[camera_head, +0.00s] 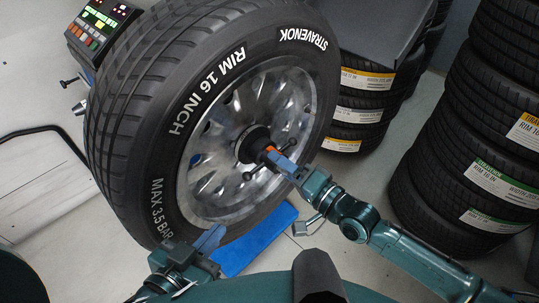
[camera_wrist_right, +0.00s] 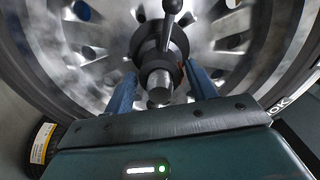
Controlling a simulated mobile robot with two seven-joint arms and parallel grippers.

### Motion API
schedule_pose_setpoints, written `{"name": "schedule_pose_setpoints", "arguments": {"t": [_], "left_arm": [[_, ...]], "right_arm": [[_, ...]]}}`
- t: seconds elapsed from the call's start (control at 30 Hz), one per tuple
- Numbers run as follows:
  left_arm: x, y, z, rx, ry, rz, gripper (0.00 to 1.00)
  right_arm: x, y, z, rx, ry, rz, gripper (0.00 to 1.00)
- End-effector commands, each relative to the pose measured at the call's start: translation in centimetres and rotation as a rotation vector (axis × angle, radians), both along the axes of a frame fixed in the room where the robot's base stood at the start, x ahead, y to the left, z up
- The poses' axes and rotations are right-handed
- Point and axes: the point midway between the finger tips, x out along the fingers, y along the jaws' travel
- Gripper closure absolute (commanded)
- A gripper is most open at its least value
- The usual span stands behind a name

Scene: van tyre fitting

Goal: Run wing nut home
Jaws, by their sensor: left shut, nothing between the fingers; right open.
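The wheel (camera_head: 205,110) stands upright, its silver rim (camera_head: 215,180) facing me. The dark wing nut (camera_head: 250,143) sits at the middle of the rim on a threaded shaft, with ball-ended handles sticking out. In the right wrist view the wing nut (camera_wrist_right: 158,48) has one handle pointing up, and the shaft end (camera_wrist_right: 160,88) points at me. My right gripper (camera_head: 274,156) is at the hub, open. Its blue fingers (camera_wrist_right: 161,92) lie on either side of the shaft end; contact cannot be told. My left gripper (camera_head: 213,236) is shut and empty, low in front of the tyre.
A control panel (camera_head: 100,27) with lit displays stands behind the wheel at upper left. Labelled tyre stacks stand at the back (camera_head: 362,98) and right (camera_head: 485,150). A blue plate (camera_head: 257,241) lies below the wheel.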

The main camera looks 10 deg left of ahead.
Motion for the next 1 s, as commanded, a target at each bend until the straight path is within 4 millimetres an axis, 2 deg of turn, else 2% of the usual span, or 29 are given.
{"name": "schedule_pose_setpoints", "arguments": {"t": [0.7,0.83,1.0], "left_arm": [[0.0,0.0,1.7,0.0,0.0,0.0,1.0],[0.0,0.0,1.8,0.0,0.0,0.0,1.0],[0.0,0.0,1.8,0.0,0.0,0.0,1.0]], "right_arm": [[-0.1,0.1,0.1,-0.609,-0.838,0.0,0.44],[-0.1,0.0,0.0,-0.676,-0.929,0.0,0.44],[-0.1,0.0,0.0,-0.693,-0.954,0.0,0.44]]}}
